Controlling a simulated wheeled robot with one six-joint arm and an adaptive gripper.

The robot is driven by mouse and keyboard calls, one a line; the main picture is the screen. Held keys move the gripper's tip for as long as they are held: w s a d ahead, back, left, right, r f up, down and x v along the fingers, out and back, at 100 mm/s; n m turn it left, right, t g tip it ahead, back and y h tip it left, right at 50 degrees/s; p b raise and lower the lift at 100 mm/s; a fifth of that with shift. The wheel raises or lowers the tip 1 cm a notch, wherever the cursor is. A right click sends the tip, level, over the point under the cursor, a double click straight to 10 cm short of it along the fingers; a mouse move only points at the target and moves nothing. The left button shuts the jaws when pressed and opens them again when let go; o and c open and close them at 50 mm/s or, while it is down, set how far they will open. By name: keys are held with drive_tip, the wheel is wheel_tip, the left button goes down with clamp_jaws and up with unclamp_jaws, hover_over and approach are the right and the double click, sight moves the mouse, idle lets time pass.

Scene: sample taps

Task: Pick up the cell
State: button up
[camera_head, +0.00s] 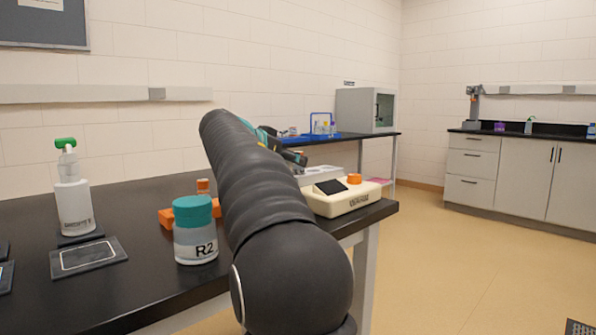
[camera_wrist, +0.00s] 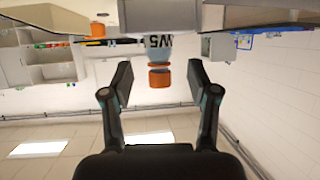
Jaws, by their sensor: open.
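I cannot tell for certain which thing is the cell. The likeliest is a small clear container (camera_wrist: 158,54) with an orange cap and a dark-lettered white label, upside down in the wrist view. My gripper (camera_wrist: 158,80) is open, its two fingers spread to either side of the cap's line. The container appears beyond the fingertips, with no visible contact. In the head view my arm crosses the middle and hides much of the bench behind it. A small orange-capped piece (camera_head: 203,186) shows left of the arm; I cannot tell if it is the same container.
A teal-capped jar marked R2 (camera_head: 196,238) stands beside my arm. A green-topped bottle (camera_head: 73,205) and a flat dark pad (camera_head: 88,258) are to the left. A cream device (camera_head: 340,198) with an orange knob sits at the bench's right end. Open floor lies right.

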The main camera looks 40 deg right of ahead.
drive_tip(key=x, duration=0.3)
drive_tip(key=shift+d+f, duration=0.1)
drive_tip(key=shift+d, duration=0.2)
drive_tip(key=c, duration=1.1)
